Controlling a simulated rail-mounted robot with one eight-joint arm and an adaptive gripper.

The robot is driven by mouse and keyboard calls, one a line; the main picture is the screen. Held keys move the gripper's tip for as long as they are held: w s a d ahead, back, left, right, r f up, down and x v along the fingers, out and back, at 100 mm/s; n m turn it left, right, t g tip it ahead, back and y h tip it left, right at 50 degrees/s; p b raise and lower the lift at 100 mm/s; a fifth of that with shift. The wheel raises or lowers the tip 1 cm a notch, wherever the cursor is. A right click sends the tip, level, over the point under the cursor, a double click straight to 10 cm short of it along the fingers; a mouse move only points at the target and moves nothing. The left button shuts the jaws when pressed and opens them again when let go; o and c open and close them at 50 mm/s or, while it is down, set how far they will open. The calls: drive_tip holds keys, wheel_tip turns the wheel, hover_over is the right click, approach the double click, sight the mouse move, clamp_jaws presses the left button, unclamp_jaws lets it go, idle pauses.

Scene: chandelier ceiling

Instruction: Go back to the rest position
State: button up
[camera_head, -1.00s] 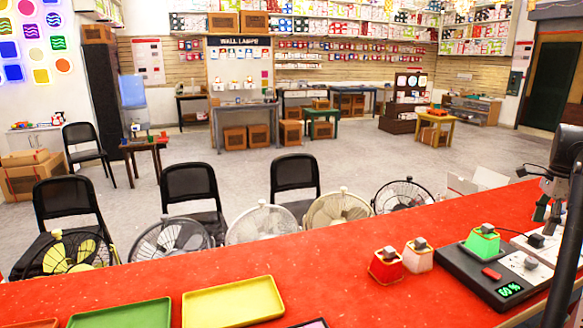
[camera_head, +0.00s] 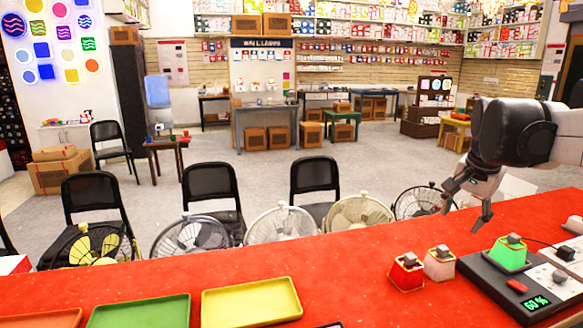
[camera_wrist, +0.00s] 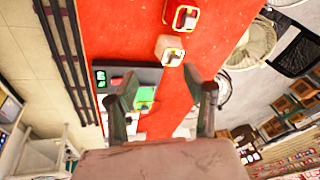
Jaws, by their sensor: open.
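My gripper (camera_head: 463,206) is open and empty. In the head view it hangs at the right, in front of the far edge of the red counter and above it. In the wrist view my two fingers (camera_wrist: 163,90) are spread apart with nothing held between them. A green block (camera_head: 508,252) sits on a black device (camera_head: 490,284) with a green "60 %" display; it also shows in the wrist view (camera_wrist: 145,95) beyond my fingers. A red block (camera_head: 406,272) and a pale pinkish block (camera_head: 439,263) stand side by side on the counter, left of the device.
The red counter (camera_head: 350,262) also holds a yellow tray (camera_head: 250,301), a green tray (camera_head: 138,312) and an orange tray (camera_head: 42,319) at the front left. Several fans (camera_head: 281,224) and black chairs (camera_head: 210,186) stand behind it. The counter's middle is mostly bare.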

drive_tip(key=s+a+f+n+t, duration=0.1)
drive_tip(key=s+a+f+n, duration=0.2)
drive_tip(key=s+a, duration=0.3)
drive_tip(key=s+a+f+n+t+y, duration=0.1)
drive_tip(key=s+a+f+n, duration=0.3)
drive_tip(key=a, duration=0.5)
drive_tip(key=s+a+f+n+t, duration=0.1)
drive_tip(key=s+a+f+n, duration=0.2)
drive_tip(key=s+a, duration=0.5)
drive_tip(key=shift+f+n+t+y, duration=0.3)
drive_tip(key=shift+f+n, duration=0.05)
drive_tip(key=shift+n, duration=0.45)
